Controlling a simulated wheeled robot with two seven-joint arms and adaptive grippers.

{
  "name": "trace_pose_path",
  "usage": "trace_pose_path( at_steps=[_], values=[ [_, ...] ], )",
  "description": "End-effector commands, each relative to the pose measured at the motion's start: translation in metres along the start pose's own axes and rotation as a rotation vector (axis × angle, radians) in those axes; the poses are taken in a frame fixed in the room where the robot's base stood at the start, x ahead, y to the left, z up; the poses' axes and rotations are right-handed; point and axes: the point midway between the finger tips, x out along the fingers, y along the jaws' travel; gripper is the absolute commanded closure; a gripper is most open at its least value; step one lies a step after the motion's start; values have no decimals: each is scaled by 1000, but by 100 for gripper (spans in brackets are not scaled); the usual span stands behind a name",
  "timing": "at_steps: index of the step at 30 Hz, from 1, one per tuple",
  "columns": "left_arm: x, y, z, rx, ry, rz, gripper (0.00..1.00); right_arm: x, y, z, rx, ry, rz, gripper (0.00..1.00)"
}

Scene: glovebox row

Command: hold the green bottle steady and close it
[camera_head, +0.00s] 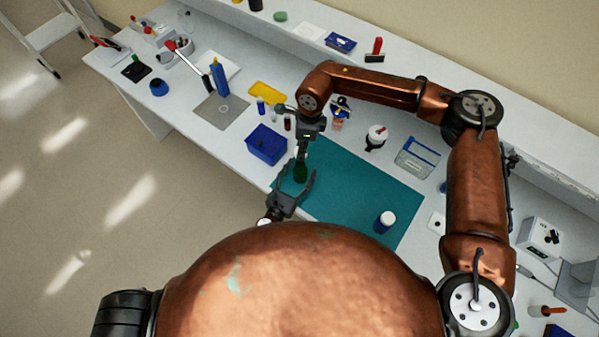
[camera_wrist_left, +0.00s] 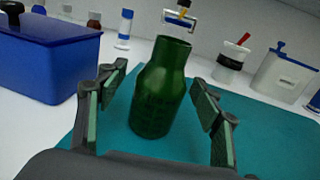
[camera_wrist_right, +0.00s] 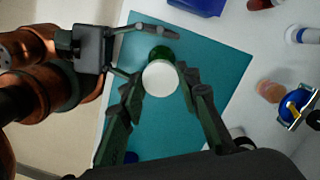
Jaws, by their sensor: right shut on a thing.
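The green bottle (camera_head: 300,172) stands upright on the teal mat (camera_head: 345,180), near its left end. In the left wrist view the bottle (camera_wrist_left: 160,95) has an open mouth with no cap on it. My left gripper (camera_head: 297,176) is open, one finger on each side of the bottle, with gaps between them in the left wrist view. My right gripper (camera_head: 302,152) points down above the bottle. In the right wrist view it is shut on a round white cap (camera_wrist_right: 160,77), which partly hides the bottle (camera_wrist_right: 159,53) below.
A blue box (camera_head: 266,144) stands just left of the bottle. A white-lidded jar (camera_head: 385,222) stands on the mat's right part. A clear-fronted container (camera_head: 417,158) and a white pot (camera_head: 376,137) stand behind the mat. The mat's middle is clear.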

Motion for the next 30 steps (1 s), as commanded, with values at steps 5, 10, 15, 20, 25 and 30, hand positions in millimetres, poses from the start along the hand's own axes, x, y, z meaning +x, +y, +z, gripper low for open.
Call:
trace_pose_path(
  at_steps=[5, 10, 15, 20, 25, 30],
  values=[
    [0, 0, 0, 0, 0, 0, 51, 0, 0, 0, 0, 0, 0, 79],
    [0, 0, 0, 0, 0, 0, 63, 0, 0, 0, 0, 0, 0, 79],
    [0, 0, 0, 0, 0, 0, 75, 0, 0, 0, 0, 0, 0, 79],
    [0, 0, 0, 0, 0, 0, 86, 0, 0, 0, 0, 0, 0, 79],
    [0, 0, 0, 0, 0, 0, 98, 0, 0, 0, 0, 0, 0, 79],
    [0, 0, 0, 0, 0, 0, 100, 0, 0, 0, 0, 0, 0, 79]
  ],
)
